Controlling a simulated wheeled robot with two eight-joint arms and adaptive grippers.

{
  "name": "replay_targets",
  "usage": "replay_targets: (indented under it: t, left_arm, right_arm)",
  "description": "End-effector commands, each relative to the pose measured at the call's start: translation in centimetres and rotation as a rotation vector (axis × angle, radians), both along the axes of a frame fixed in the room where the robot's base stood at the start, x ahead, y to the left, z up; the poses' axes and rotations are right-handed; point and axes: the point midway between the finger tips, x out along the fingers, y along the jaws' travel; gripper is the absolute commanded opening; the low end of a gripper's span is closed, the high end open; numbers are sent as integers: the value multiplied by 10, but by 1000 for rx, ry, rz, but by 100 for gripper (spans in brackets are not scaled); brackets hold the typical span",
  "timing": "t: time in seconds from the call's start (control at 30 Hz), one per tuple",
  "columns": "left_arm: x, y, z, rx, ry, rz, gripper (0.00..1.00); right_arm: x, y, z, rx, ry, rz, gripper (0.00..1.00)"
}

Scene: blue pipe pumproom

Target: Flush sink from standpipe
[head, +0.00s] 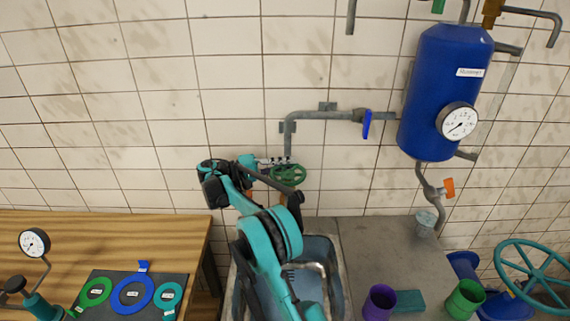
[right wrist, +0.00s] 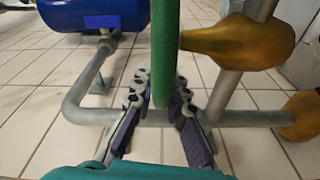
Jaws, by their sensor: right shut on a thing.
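A green handwheel (head: 290,176) sits on the grey standpipe (head: 288,140) against the tiled wall, above the blue-grey sink (head: 338,275). My right gripper (head: 272,163) is at the wheel's far left side, shut on its rim. In the right wrist view the purple-padded fingers of my right gripper (right wrist: 158,103) close around the green handwheel (right wrist: 165,50), seen edge-on. No water is visible. My left gripper is not in view.
A blue tank (head: 440,95) with a gauge (head: 458,122) hangs at right. A blue lever (head: 366,124) is on the horizontal pipe. Purple (head: 380,301) and green (head: 465,299) cups stand on the grey counter (head: 375,250). A wooden table (head: 130,226) is at left.

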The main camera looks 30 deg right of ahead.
Motion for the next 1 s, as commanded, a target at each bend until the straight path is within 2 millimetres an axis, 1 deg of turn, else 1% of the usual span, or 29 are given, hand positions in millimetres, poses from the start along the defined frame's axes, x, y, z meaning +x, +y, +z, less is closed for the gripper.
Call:
replay_targets:
  t: [0.23, 0.67, 0.7, 0.73, 0.77, 1.0]
  left_arm:
    - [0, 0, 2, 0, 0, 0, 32]
    - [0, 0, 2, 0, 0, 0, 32]
    - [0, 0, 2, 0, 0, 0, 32]
    - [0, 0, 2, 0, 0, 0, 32]
    - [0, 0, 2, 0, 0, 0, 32]
    - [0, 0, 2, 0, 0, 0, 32]
  right_arm:
    - [-2, -2, -3, 5, -1, -61, 0]
    - [-2, -2, -3, 5, -1, -68, 0]
    - [-2, -2, -3, 5, -1, -67, 24]
    - [-2, -2, -3, 5, -1, -67, 32]
    - [-2, -2, -3, 5, -1, -67, 34]
    - [-2, -3, -1, 2, 0, -67, 34]
